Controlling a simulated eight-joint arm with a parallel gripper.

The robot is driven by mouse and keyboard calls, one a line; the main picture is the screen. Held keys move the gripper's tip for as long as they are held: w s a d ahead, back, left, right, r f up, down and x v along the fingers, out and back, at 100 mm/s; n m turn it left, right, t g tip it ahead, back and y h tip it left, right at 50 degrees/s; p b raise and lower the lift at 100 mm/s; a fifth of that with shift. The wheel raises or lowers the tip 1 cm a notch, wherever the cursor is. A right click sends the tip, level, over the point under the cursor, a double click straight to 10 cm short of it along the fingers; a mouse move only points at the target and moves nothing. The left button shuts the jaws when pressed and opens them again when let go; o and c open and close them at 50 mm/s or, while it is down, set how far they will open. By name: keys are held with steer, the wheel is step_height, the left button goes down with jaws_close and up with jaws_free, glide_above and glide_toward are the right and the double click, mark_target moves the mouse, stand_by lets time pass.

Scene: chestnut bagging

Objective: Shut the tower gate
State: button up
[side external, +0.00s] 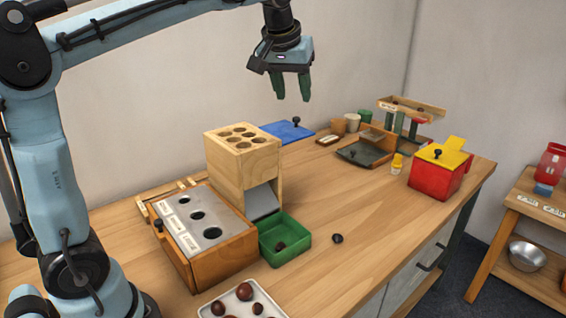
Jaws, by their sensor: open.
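The wooden tower (228,175) stands left of the middle of the table, with several round holes in its top. A grey sloping plate (262,203) shows at the foot of its right side, above a green tray (297,243). I cannot tell whether this plate is the gate or a chute, nor how the gate stands. A dark brown chestnut (281,247) lies in the green tray. My gripper (292,90) is open and empty, pointing down in the air above and right of the tower, apart from everything.
A wooden box (213,257) with a holed metal top stands left of the green tray. A white tray of chestnuts (209,305) is in front. One chestnut (337,238) lies loose. A blue lid (283,129) lies behind; a red box (430,180) stands right. The middle right table is clear.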

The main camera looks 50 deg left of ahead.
mark_target(296, 118)
steer(key=w+a+r+n+g+y, duration=0.1)
steer(key=w+a+r+n, duration=0.15)
steer(key=w+a, duration=0.2)
steer(key=shift+n, duration=0.25)
steer(key=x, duration=1.2)
steer(key=shift+d+f, duration=0.15)
steer(key=shift+d, duration=0.05)
steer(key=shift+c, duration=0.5)
jaws_close()
